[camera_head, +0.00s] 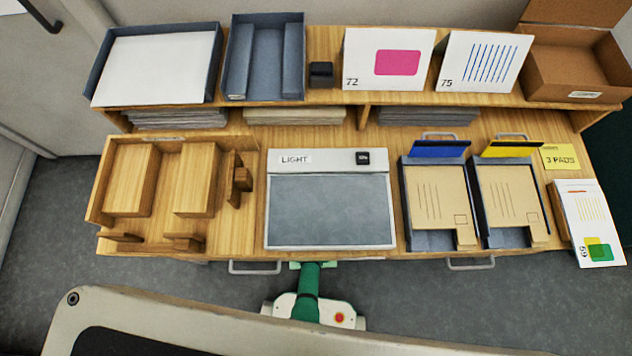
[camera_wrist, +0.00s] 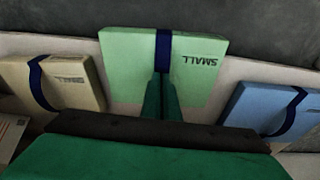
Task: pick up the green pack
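The green pack (camera_wrist: 130,63) is at the top middle of the wrist view. It is pale green, with a dark blue band around it and the word SMALL printed upside down. My gripper (camera_wrist: 163,82) reaches up over the lower middle of the pack, in line with the band. Its two green fingers are close together, with nothing visible held between them. Whether the tips touch the pack cannot be told. The fingers hide part of the pack's lower edge. I cannot make out the pack in the head view.
A tan pack (camera_wrist: 75,82) lies left of the green pack and a blue pack (camera_wrist: 265,103) lies right, both banded, on a pale surface. The head view shows a wooden desk (camera_head: 245,220) with a light panel (camera_head: 330,215), trays and cards; grey floor (camera_head: 120,270) is in front.

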